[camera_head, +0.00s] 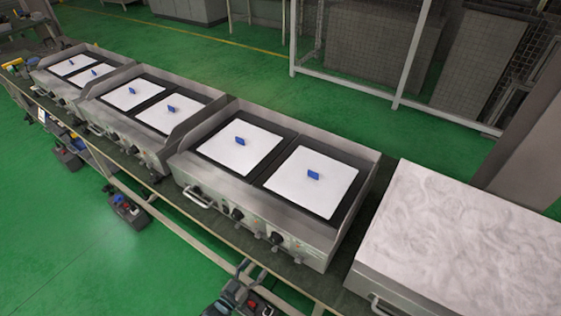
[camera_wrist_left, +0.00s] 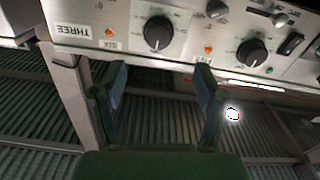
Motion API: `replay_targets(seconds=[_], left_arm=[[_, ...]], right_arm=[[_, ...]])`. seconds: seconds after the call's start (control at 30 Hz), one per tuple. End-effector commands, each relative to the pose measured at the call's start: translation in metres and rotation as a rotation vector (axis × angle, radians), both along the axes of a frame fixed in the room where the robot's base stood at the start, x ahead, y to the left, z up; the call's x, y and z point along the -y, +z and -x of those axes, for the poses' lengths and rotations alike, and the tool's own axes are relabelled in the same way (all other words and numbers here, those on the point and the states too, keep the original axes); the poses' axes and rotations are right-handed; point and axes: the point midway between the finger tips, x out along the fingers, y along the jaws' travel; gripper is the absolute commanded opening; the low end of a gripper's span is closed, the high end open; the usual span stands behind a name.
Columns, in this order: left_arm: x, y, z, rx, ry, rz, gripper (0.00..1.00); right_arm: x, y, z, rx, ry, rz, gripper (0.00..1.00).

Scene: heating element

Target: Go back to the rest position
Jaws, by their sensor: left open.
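My left gripper (camera_wrist_left: 161,78) is open and empty in the left wrist view. Its two dark fingers are spread apart just below a steel front panel (camera_wrist_left: 185,38) with black knobs, orange lights and an upside-down "THREE" label. I cannot tell whether the fingertips touch the panel. In the head view, dark parts show low in front of the nearest heating unit (camera_head: 286,226), but I cannot clearly make out the gripper there. That unit carries two white plates (camera_head: 240,157) (camera_head: 325,192), each with a small blue piece on it. My right gripper is not in view.
More heating units (camera_head: 140,140) (camera_head: 75,98) line the bench to the left. A pale-topped box (camera_head: 465,240) stands at the right. Tools (camera_head: 127,208) sit low in front of the bench. Green floor (camera_head: 45,235) is open at the left; a mesh fence (camera_head: 400,70) stands behind.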

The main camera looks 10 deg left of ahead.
Motion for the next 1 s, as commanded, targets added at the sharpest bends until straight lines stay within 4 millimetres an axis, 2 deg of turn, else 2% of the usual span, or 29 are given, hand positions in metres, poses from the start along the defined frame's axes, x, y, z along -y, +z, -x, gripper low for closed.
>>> replay_targets(seconds=[0.17, 0.27, 0.33, 0.4, 0.47, 0.5, 0.63, 0.7, 0.8, 0.9, 1.0], left_arm=[[0.001, -0.008, 0.002, -0.028, 0.003, -0.012, 0.73], [0.002, -0.043, 0.013, -0.147, 0.014, -0.066, 0.73], [0.002, -0.083, 0.030, -0.289, 0.026, -0.130, 0.73], [0.001, -0.129, 0.058, -0.466, 0.038, -0.202, 0.73], [-0.001, -0.167, 0.088, -0.622, 0.045, -0.263, 0.73], [-0.003, -0.189, 0.111, -0.726, 0.049, -0.302, 0.73], [-0.007, -0.241, 0.185, -1.022, 0.049, -0.404, 0.73], [-0.009, -0.258, 0.220, -1.145, 0.047, -0.443, 0.73], [-0.010, -0.270, 0.255, -1.266, 0.041, -0.479, 0.73], [-0.012, -0.274, 0.271, -1.323, 0.038, -0.499, 0.73], [-0.012, -0.275, 0.272, -1.327, 0.038, -0.499, 0.73]], right_arm=[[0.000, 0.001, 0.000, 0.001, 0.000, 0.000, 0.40], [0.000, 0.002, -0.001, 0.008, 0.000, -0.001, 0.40], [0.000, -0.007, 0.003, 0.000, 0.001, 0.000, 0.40], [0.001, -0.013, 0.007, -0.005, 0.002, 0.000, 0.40], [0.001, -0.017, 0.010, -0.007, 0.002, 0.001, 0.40], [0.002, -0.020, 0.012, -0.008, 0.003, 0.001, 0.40], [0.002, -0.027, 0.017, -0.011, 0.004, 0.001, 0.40], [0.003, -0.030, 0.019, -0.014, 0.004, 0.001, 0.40], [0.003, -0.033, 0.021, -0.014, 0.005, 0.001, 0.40], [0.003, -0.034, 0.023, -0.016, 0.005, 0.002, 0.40], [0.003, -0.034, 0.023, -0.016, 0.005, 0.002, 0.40]])
